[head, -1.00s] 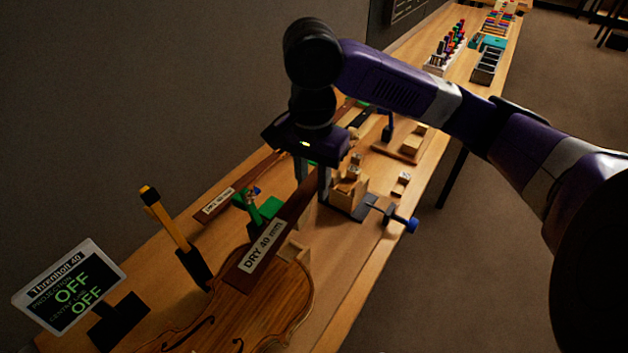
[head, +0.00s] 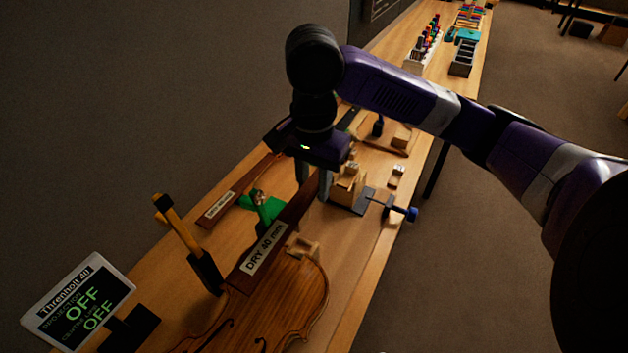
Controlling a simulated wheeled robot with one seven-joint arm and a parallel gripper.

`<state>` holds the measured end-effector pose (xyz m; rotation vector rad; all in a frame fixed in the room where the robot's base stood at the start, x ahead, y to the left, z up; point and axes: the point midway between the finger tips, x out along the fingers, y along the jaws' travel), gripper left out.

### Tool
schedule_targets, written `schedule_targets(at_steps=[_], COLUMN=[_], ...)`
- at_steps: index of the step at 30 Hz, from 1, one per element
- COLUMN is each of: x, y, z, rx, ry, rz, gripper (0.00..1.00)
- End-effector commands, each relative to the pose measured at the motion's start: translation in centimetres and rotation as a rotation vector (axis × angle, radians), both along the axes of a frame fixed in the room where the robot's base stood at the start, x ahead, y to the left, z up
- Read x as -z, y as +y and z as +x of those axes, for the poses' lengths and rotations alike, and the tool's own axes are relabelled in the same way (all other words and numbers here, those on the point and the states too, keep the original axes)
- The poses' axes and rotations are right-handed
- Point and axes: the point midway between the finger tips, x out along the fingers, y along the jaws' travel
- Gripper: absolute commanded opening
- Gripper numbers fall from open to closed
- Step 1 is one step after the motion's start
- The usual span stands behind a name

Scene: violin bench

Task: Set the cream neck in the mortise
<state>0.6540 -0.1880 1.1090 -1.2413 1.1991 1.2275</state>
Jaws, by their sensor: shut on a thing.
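My gripper (head: 313,186) points down and is shut on a long dark brown neck piece (head: 288,217). A cream label reading "DRY 40 mm" (head: 264,248) is on its near end. That end overhangs the upper part of the orange-brown violin body (head: 285,300). A pale notched block (head: 303,247) stands at the body's upper edge, just right of the label; I take it for the mortise block. The held piece lies left of the notch in the picture. Whether it touches the body or the block cannot be told. The neck's underside is hidden.
A second labelled dark piece (head: 232,197) lies left near a green holder (head: 262,208). A yellow-and-black upright tool (head: 187,243) and a display reading OFF twice (head: 78,302) stand left.

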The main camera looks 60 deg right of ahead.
Motion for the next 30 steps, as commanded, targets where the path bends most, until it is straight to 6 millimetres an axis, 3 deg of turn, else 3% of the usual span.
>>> schedule_targets(at_steps=[3, 13, 30], x=[1.8, 4.5, 5.1], y=[0.0, 0.0, 0.0], z=[0.0, 0.0, 0.0], rx=[0.000, 0.000, 0.000], ry=[0.002, 0.001, 0.001], rz=[0.001, 0.000, 0.000], gripper=[0.00, 0.00, 0.00])
